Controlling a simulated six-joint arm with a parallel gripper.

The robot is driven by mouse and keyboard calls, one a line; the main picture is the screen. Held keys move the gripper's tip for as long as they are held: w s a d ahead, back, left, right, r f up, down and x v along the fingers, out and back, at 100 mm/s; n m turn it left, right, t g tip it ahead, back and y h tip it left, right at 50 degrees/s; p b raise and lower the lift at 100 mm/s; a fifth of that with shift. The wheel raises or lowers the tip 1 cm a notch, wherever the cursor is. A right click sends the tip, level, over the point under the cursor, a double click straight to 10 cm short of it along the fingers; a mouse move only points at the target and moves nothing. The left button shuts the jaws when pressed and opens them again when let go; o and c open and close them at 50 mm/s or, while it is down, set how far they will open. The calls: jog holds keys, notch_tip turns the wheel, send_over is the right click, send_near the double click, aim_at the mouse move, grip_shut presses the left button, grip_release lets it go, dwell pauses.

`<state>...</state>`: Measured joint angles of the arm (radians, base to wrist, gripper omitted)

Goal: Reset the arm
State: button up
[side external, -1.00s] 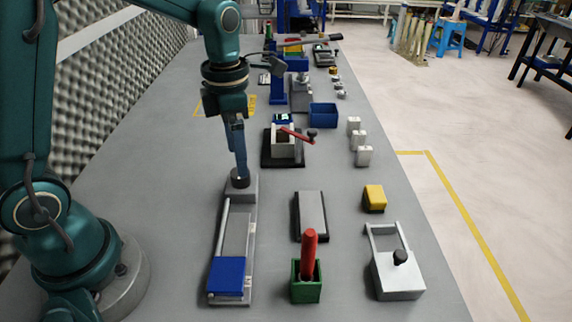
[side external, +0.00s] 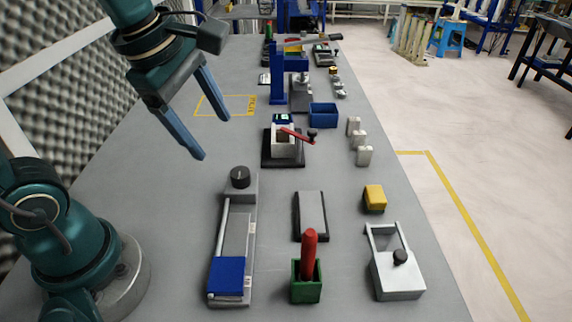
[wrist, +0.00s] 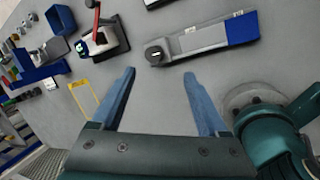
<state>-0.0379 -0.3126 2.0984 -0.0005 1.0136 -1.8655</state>
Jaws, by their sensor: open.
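My gripper (side external: 217,122) is in the air above the left part of the grey table (side external: 170,170), tilted, with its two blue fingers apart and nothing between them. It also shows open and empty in the wrist view (wrist: 160,88). Below and to the right of it in the side view lies a grey slide device with a black knob (side external: 240,177) and a blue block (side external: 227,274). In the wrist view the device's knob (wrist: 155,55) lies beyond the fingertips, apart from them.
A device with a red lever (side external: 297,135), a blue bin (side external: 323,115), a green holder with a red handle (side external: 307,285), a yellow block (side external: 374,197) and a white box with a black knob (side external: 398,275) stand to the right. A foam wall (side external: 60,110) borders the left.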

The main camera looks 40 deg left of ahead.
jog(key=s+f+m+t, duration=0.1)
jog(key=s+m, duration=0.5)
jog(key=m, duration=1.5)
jog(key=shift+d+f+m+t, duration=0.3)
jog(key=shift+d+f+m, duration=0.1)
jog(key=shift+f, duration=0.15)
jog(key=shift+s, duration=0.1)
